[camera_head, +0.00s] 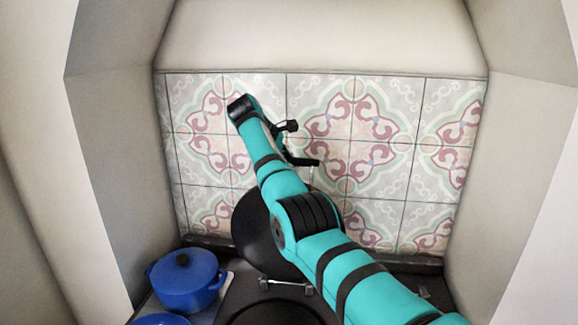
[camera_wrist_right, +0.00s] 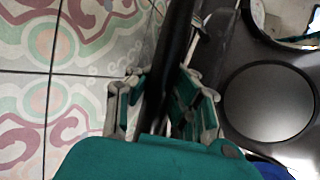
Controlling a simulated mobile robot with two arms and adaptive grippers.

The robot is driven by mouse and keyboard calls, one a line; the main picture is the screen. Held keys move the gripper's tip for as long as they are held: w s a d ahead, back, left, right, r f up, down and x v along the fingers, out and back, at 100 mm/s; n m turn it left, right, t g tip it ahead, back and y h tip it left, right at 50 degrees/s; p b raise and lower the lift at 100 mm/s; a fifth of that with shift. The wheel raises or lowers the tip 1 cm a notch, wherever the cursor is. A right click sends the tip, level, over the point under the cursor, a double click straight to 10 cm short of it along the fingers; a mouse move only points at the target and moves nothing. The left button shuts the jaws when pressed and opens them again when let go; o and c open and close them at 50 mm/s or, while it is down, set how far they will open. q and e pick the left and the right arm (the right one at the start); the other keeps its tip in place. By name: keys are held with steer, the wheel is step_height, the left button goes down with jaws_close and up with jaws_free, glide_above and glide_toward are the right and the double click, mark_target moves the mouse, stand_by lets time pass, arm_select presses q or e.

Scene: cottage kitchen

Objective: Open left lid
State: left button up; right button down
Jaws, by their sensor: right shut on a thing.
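The left lid (camera_head: 256,235) is a dark round disc that stands raised in front of the tiled wall, partly hidden behind my right arm. In the right wrist view its dark edge (camera_wrist_right: 178,45) is seen nearly edge-on. My right gripper (camera_wrist_right: 165,95) has a finger on each side of that edge and is shut on it. In the head view the right gripper (camera_head: 303,157) is by the tiles above the lid, mostly hidden by my teal arm. A dark round hob plate (camera_head: 272,314) lies in front of the lid. My left gripper is out of view.
A blue lidded pot (camera_head: 187,281) stands left of the lid, with another blue item (camera_head: 160,320) at the bottom edge. The patterned tile wall (camera_head: 440,150) is close behind the gripper. Sloping alcove walls (camera_head: 115,170) bound both sides.

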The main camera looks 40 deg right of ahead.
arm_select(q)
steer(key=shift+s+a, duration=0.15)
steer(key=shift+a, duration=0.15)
arm_select(e)
steer(key=shift+w+r, duration=0.1)
steer(key=shift+r, duration=0.5)
steer(key=c, duration=1.7)
jaws_free()
steer(key=shift+o, duration=1.3)
steer(key=shift+a+r, duration=0.1)
steer(key=shift+a, duration=0.15)
steer(key=shift+s+a+r, duration=0.1)
steer(key=shift+s+a, duration=0.15)
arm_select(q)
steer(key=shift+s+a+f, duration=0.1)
arm_select(e)
steer(key=shift+d+f, duration=0.1)
steer(key=shift+f, duration=0.15)
steer(key=shift+a+r, duration=0.25)
steer(key=shift+r, duration=0.15)
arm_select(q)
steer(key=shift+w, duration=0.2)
arm_select(e)
steer(key=v, duration=1.1)
steer(key=shift+a+r, duration=0.2)
